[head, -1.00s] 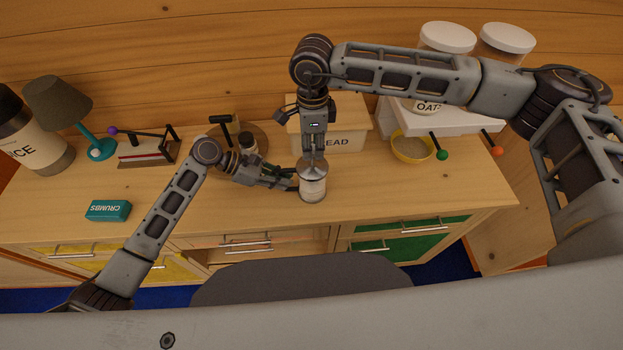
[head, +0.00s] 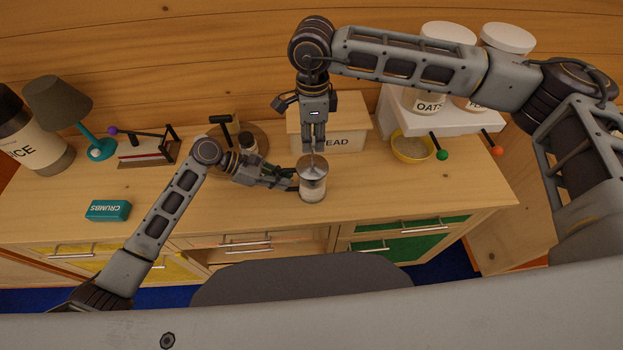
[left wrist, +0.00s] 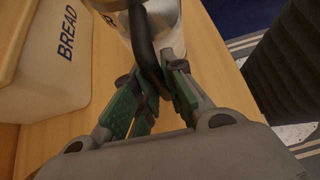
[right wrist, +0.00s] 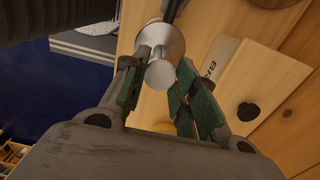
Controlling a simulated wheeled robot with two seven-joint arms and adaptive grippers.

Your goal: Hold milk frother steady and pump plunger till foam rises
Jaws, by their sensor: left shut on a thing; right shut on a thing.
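The milk frother (head: 312,185) stands upright on the wooden counter, with a silver lid and a see-through body that is pale in its lower part. My left gripper (head: 294,183) is shut on its dark handle (left wrist: 146,42), at the frother's left side. My right gripper (head: 314,148) is above the lid, pointing down, shut on the plunger's silver knob (right wrist: 160,76). A short length of plunger rod (head: 313,158) shows between the fingers and the lid. The frother's body also shows in the left wrist view (left wrist: 168,22). The foam level is not clear.
A bread box (head: 345,142) stands just behind the frother. A yellow bowl (head: 411,158) sits to the right beside a white shelf (head: 455,123) with jars. The counter's front right is clear.

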